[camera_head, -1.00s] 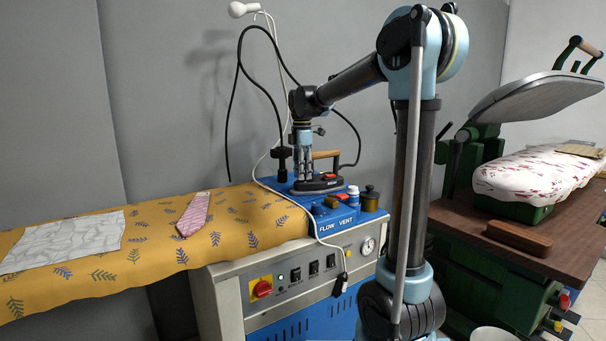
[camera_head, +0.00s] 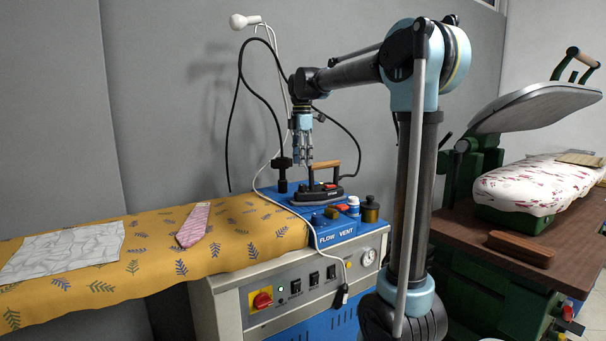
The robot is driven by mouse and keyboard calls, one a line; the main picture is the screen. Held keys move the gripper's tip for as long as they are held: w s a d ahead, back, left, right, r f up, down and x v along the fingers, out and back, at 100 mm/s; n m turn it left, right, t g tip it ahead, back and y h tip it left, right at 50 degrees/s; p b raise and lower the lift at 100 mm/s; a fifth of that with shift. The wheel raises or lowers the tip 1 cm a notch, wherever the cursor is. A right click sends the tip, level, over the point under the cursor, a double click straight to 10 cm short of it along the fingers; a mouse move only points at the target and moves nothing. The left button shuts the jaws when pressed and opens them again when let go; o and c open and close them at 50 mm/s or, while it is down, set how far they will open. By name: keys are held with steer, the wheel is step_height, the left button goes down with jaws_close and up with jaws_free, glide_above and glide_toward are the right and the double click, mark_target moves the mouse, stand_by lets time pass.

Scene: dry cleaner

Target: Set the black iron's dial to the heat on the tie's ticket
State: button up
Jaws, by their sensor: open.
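The black iron (camera_head: 318,194) with a wooden handle stands on the blue end of the ironing table. Red parts show on it, but its dial setting is too small to read. My gripper (camera_head: 302,160) is open and empty, pointing down just above the left part of the iron, apart from it as far as I can tell. The pink patterned tie (camera_head: 193,226) lies on the yellow leaf-print cover. A small pale patch at the tie's top end may be its ticket (camera_head: 203,204); no writing on it can be read.
A white-capped bottle (camera_head: 353,204) and a dark jar (camera_head: 370,209) stand right of the iron. A black cable hangs behind it. A grey-white cloth (camera_head: 63,249) lies on the yellow cover (camera_head: 240,243). A green press (camera_head: 480,170) and a wooden block (camera_head: 521,248) are at the right.

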step_height(320, 180, up, 3)
steer(key=shift+w+r, duration=0.1)
stand_by(0.4)
step_height(320, 180, up, 5)
steer(key=n+t, duration=0.1)
steer(key=n, duration=0.3)
glide_above(302, 187)
steer(key=shift+y, duration=0.3)
steer(key=f, duration=0.5)
steer(key=w+f, duration=0.1)
steer(key=f, duration=1.1)
steer(key=shift+w+d, duration=0.1)
steer(key=shift+w, duration=0.1)
steer(key=shift+r, duration=0.1)
jaws_close()
